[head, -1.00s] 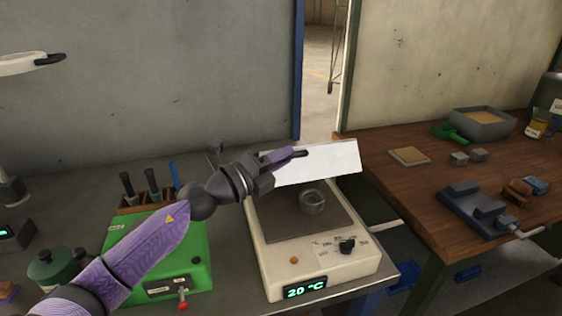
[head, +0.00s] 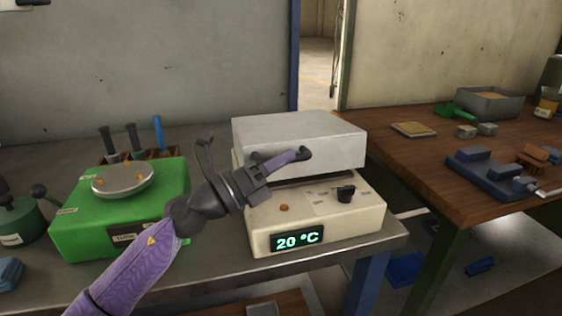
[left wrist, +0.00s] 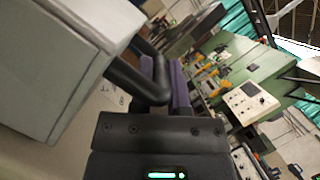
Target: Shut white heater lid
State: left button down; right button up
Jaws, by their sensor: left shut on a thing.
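The white heater (head: 262,228) stands on the grey bench, with a lit display reading 20 °C and a black knob on its front. Its box-shaped lid (head: 300,128) is down over the hot plate and looks about level. A dark strip shows under its front edge; I cannot tell whether it rests fully. My left gripper (head: 300,154) is at the lid's front face, shut on its dark handle. In the left wrist view the lid (left wrist: 65,60) fills the left side, with the black handle (left wrist: 135,78) beside the purple fingers. My right gripper is out of view.
A green device (head: 85,215) with a round metal pan (head: 123,180) stands left of the heater. A tool rack is behind it. On the right, a wooden table (head: 400,165) holds a vise (head: 490,180), small blocks and a grey tray (head: 488,103).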

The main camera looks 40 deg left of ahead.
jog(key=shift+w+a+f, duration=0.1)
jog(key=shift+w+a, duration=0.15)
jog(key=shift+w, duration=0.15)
